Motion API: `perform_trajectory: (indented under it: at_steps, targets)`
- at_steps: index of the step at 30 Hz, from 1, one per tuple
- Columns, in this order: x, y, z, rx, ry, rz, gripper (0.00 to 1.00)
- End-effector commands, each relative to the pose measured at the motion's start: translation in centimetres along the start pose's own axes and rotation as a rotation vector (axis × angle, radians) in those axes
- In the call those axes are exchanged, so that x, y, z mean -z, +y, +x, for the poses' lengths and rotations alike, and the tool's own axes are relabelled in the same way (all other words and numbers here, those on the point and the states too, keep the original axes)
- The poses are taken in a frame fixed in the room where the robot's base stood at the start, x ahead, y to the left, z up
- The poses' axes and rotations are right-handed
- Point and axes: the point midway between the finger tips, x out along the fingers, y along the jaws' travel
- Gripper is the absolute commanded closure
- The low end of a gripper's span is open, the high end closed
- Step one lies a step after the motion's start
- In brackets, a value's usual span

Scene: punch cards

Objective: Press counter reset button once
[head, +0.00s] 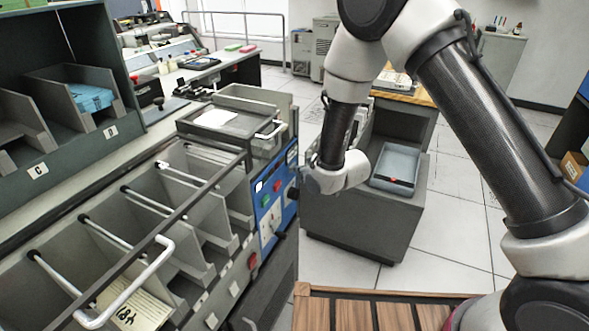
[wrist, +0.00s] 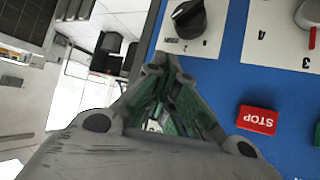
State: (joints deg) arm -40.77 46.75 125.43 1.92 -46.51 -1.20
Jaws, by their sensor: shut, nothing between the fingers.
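A blue control panel (head: 268,212) is on the end face of the grey sorting machine; it fills the right of the wrist view (wrist: 225,72). In the wrist view it bears a red STOP button (wrist: 257,119), a black knob (wrist: 187,18) on a white plate, and a partly cut-off red-marked control (wrist: 311,14) near the numbers 3 and 4. My gripper (wrist: 160,66) is shut and empty, its tips close to the panel near the black knob's plate. Contact cannot be told. In the head view my gripper (head: 301,178) is beside the panel's right edge. No button readable as counter reset shows.
The sorter's grey pockets (head: 190,215) have metal rods and a long handle (head: 135,290). A grey cabinet with a clear tray (head: 397,165) stands right of my wrist. A slatted wooden surface (head: 385,312) is in front. Tiled floor (head: 455,200) is open at right.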

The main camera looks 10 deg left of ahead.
Motion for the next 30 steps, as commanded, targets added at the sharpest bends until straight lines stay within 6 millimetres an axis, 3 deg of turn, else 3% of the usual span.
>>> perform_trajectory:
  at_steps: [21, 30]
  targets:
    - [-0.9, 1.0, -1.4, -0.001, 0.001, 0.0, 1.0]
    - [-2.4, 2.5, -3.4, -0.001, -0.001, 0.001, 1.0]
